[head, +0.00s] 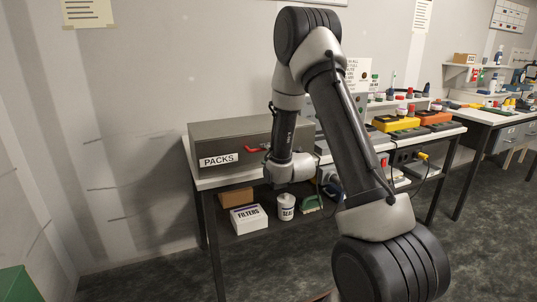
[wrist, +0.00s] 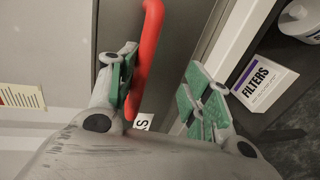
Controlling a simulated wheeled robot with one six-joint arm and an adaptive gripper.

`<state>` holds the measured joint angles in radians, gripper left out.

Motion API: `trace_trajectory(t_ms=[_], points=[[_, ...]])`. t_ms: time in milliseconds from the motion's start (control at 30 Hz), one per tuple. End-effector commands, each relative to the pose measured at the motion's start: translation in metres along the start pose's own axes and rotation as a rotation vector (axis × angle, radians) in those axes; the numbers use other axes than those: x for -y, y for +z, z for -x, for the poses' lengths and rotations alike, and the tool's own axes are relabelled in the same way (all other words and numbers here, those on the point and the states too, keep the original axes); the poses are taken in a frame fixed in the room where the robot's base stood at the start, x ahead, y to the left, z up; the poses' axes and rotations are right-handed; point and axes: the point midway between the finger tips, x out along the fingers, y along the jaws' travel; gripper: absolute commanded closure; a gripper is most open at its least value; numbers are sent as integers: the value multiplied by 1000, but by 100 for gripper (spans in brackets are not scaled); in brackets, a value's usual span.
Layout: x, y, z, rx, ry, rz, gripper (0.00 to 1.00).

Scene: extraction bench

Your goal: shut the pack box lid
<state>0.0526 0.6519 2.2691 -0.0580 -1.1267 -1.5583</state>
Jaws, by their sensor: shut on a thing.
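The grey pack box (head: 205,147), labelled PACKS, stands on the left end of the bench. Its lid (head: 235,128) looks flat and down on the box, with no open gap that I can make out. A red handle (head: 257,149) shows on the front, and it also crosses the wrist view (wrist: 146,50). My gripper (wrist: 158,88) is at the handle, with the red bar between its green-padded fingers and close against the left finger. It is shut on the handle, though the exact contact is partly hidden. In the head view my wrist hides the box's right front.
The bench top (head: 213,183) has a narrow strip in front of the box. Below are a FILTERS box (head: 249,219), a white tub (head: 286,207) and a brown carton (head: 236,197).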

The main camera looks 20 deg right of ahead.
Motion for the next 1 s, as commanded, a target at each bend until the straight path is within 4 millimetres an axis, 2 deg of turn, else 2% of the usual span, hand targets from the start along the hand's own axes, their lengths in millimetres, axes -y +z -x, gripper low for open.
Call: trace_trajectory(t_ms=[33,167,500,600,1000], points=[[8,1,2,3,-19,-2,65],[7,1,8,4,-18,-2,65],[3,0,62,2,-8,-1,65],[2,0,72,1,-5,0,65],[0,0,75,0,0,0,65]])
